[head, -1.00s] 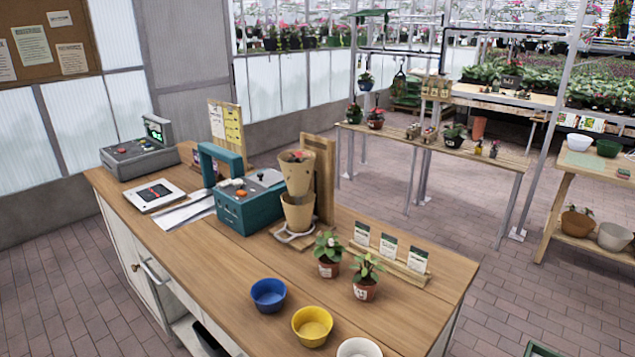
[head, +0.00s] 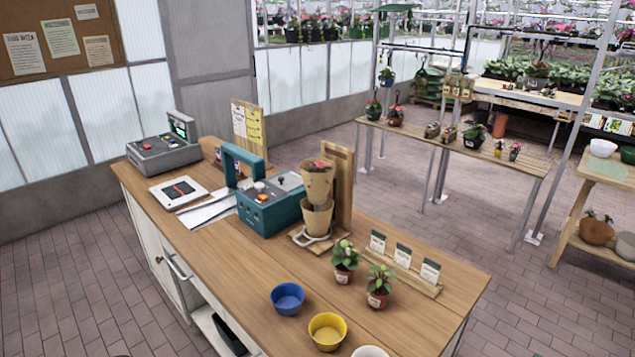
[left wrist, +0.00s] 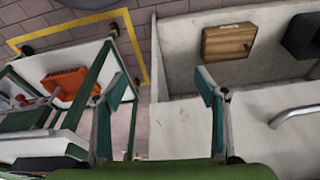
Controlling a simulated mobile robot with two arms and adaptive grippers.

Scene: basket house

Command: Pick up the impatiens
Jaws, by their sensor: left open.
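Two small leafy plants in terracotta pots with white labels stand side by side on the wooden bench in the head view, the left one (head: 344,262) and the right one (head: 379,287). The left has a few pale blooms. Other potted plants, one green-potted (head: 373,109) and one red-potted (head: 396,115), stand on the far wooden table. I cannot tell which plant is the impatiens. My left gripper (left wrist: 163,90) is open and empty in the left wrist view, with no plant near its fingers. My right gripper is in neither view.
The bench (head: 215,285) carries blue (head: 288,299) and yellow (head: 327,331) pots, a teal machine (head: 268,205) and a seed-packet rack (head: 403,265). Brick floor lies open between the bench and far table.

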